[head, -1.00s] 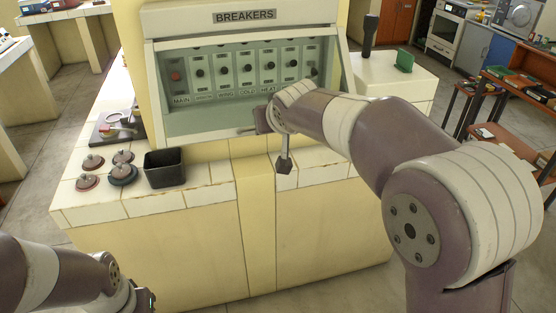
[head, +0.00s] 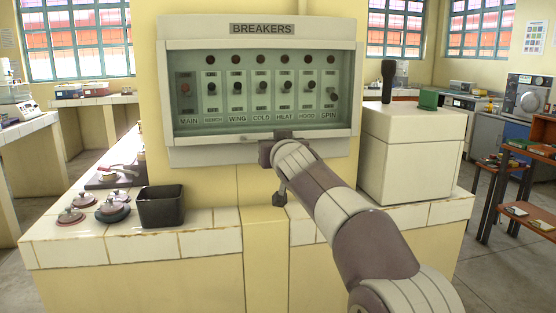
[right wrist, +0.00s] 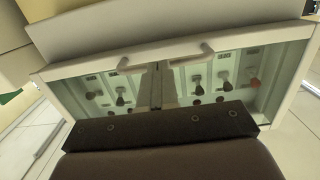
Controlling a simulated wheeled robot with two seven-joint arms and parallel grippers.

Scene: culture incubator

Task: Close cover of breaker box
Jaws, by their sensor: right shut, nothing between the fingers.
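The breaker box (head: 262,29) hangs on the yellow pillar under a "BREAKERS" label. Its glass cover (head: 255,128) is down over the row of switches, which show through the glass. I cannot tell whether it sits fully flush. The cover's handle (head: 250,138) is on its lower edge and also shows in the right wrist view (right wrist: 165,65). My right gripper (head: 268,150) is shut and empty at the cover's lower edge, beside the handle; contact is unclear. My left gripper is out of view.
A black bin (head: 161,208) and several round lidded items (head: 112,210) stand on the tiled counter (head: 210,241) at the left. A white block (head: 413,155) at the right bears a dark upright device (head: 387,82) and a green object (head: 428,100).

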